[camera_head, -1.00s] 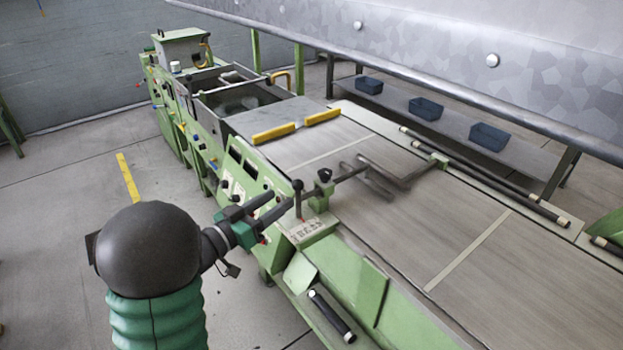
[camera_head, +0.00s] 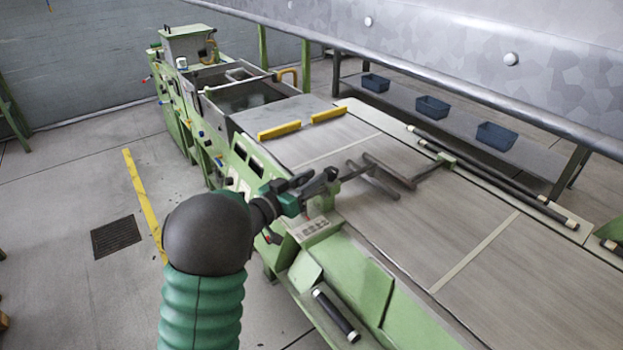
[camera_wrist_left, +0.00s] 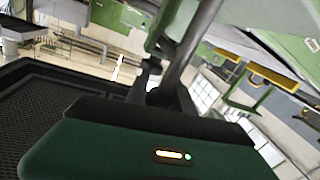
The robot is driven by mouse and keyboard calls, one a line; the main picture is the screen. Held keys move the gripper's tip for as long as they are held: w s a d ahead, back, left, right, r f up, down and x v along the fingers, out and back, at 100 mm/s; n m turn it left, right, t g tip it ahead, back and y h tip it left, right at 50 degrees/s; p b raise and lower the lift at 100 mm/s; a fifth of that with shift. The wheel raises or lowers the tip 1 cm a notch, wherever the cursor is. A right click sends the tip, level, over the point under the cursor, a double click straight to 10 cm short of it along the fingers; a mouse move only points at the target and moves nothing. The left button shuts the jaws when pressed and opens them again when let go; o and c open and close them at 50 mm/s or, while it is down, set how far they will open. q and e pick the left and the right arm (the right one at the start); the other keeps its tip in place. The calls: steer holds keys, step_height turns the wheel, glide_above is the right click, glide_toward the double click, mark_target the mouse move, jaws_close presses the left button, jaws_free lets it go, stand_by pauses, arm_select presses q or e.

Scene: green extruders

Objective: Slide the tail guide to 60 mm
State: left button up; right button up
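The tail guide (camera_head: 386,181) is a dark metal frame of bars lying across the grey conveyor bed, joined to a rod that runs to a green block (camera_head: 320,200) on the near rail. A dark clamp knob stands at that block, partly hidden by my gripper. A small plate with markings (camera_head: 312,228) sits beside the block; I cannot read its values. My left gripper (camera_head: 312,183) is at the block, its fingers beside or around the knob; contact and finger gap cannot be made out. In the left wrist view a metal rod (camera_wrist_left: 190,45) passes just beyond the gripper. My right gripper is out of view.
Yellow blocks (camera_head: 279,130) lie on the bed further back. A black-gripped handle (camera_head: 336,316) sits on the near side of the machine. A long metal hood (camera_head: 480,50) hangs above the far side. Blue bins (camera_head: 433,107) stand on a shelf behind.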

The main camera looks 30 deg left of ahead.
arm_select(q)
jaws_close()
stand_by(1.0)
